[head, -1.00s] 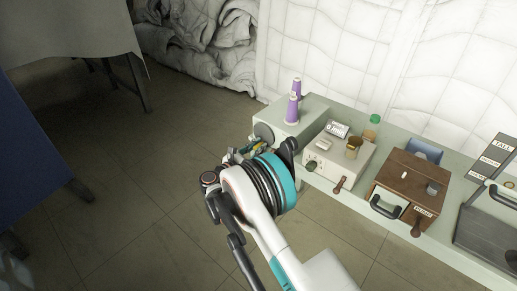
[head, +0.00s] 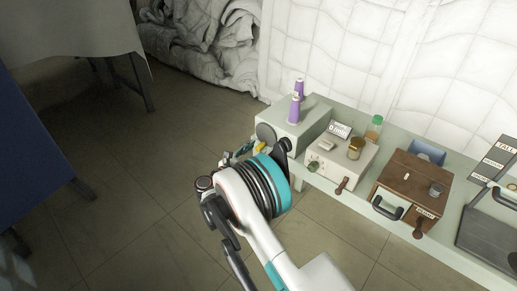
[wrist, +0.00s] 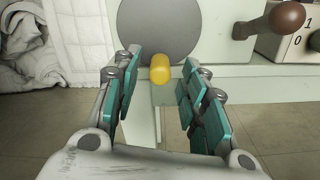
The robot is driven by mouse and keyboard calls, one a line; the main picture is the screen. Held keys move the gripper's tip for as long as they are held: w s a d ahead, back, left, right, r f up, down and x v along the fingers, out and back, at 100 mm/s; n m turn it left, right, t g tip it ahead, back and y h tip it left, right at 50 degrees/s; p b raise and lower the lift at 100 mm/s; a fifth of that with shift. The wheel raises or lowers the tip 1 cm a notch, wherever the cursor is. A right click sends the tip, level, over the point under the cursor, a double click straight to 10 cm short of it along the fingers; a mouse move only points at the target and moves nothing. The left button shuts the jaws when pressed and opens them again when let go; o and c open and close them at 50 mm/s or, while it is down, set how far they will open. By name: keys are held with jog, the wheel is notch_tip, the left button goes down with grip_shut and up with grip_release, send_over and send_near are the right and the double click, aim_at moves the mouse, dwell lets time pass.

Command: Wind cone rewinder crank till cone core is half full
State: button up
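The cone rewinder looks to be the pale green box (head: 303,125) at the left end of the bench. Its grey disc (wrist: 160,25) faces me and carries a yellow crank knob (wrist: 160,69) at its lower edge. Two purple cones, a nearer one (head: 295,110) and a farther one (head: 299,87), stand upright on or behind the box. My gripper (wrist: 160,76) is open, with its teal-padded fingers on either side of the knob. Gaps show on both sides, so it is not gripped. In the head view my wrist hides part of the gripper (head: 243,152).
To the right stand a cream box (head: 337,160) with a brown-knobbed lever, a green-capped jar (head: 374,127), a wooden box (head: 408,185) with a black handle, and a grey case (head: 490,225). A white duvet heap (head: 215,45) lies behind left.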

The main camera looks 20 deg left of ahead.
jog(key=v, duration=0.9)
